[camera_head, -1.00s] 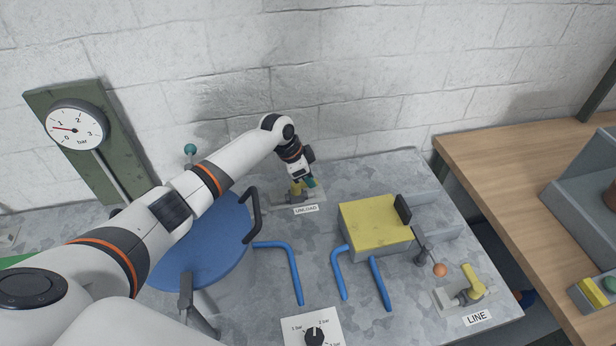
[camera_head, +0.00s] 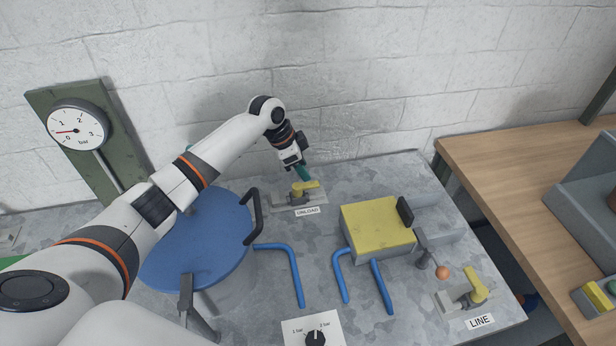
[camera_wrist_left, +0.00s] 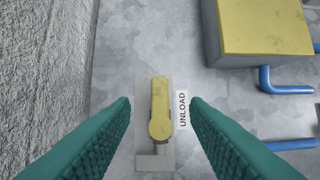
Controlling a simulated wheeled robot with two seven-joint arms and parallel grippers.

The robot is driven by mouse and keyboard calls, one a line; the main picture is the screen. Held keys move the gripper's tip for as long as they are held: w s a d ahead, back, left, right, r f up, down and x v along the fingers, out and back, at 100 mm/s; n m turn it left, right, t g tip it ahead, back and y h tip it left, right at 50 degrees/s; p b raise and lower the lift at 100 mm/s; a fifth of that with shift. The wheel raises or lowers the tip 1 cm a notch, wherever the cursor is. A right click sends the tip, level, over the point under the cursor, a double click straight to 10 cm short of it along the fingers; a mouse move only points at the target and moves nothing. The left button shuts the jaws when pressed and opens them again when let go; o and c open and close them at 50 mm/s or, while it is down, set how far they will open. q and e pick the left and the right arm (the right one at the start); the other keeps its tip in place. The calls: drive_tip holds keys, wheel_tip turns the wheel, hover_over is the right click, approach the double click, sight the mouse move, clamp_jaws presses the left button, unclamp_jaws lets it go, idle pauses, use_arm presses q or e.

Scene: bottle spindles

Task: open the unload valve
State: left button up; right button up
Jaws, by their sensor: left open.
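The unload valve's yellow handle (camera_head: 306,186) sits on a small grey plate by the UNLOAD label (camera_head: 307,211), near the wall. In the left wrist view the handle (camera_wrist_left: 159,108) lies lengthwise along its plate, between the two green fingers but farther down. My left gripper (camera_head: 304,173) is open and empty just above the handle, apart from it; its spread fingers also show in the left wrist view (camera_wrist_left: 160,103). My right gripper is not in view.
A blue round lid (camera_head: 195,245) with a black handle (camera_head: 253,215) stands left of the valve. The LINE valve (camera_head: 473,288) is at the front right. The white wall is close behind.

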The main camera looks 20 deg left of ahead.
sight(293, 187)
use_arm(q)
drive_tip(key=v, duration=0.6)
drive_tip(key=shift+b, duration=0.35)
